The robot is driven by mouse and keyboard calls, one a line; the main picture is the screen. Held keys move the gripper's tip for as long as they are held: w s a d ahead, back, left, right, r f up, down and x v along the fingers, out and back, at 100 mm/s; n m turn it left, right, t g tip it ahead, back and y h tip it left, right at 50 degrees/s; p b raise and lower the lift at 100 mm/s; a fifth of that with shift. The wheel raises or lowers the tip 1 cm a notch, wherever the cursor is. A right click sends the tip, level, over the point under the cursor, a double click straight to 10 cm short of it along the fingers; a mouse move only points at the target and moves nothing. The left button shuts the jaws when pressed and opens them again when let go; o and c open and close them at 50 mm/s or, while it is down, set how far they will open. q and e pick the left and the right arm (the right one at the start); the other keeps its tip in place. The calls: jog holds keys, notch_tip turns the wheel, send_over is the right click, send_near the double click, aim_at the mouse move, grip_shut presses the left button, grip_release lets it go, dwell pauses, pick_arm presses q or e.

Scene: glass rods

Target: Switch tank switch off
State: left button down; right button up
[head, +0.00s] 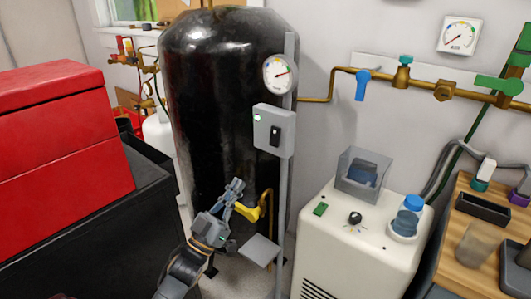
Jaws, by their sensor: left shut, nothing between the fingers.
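The tank switch is a black rocker (275,136) on a grey box (264,122), fixed to a grey upright post in front of the black tank (215,85). My left gripper (236,187) is shut and empty. In the picture it is below and to the left of the switch box, in front of the tank's lower part, beside a yellow lever (247,212). It appears apart from the switch; contact with the lever cannot be told. My right gripper is not in view.
A round gauge (278,74) sits above the switch box. A grey plate (260,250) juts from the post below. A white machine (365,235) stands to the right and a red toolbox (60,120) to the left. A brass pipe with valves runs along the right wall.

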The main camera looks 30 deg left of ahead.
pick_arm(q)
send_near(274, 140)
notch_tip(274, 140, up, 5)
jog(key=w, duration=0.3)
jog(key=w+f, duration=0.1)
jog(key=shift+w+d, duration=0.15)
jog(key=shift+w, duration=0.2)
jog(key=shift+f, duration=0.1)
jog(key=shift+w+f+t+b, duration=0.25)
jog(key=shift+w+t+b, duration=0.15)
jog(key=shift+b, duration=0.85)
jog(key=shift+r, duration=0.15)
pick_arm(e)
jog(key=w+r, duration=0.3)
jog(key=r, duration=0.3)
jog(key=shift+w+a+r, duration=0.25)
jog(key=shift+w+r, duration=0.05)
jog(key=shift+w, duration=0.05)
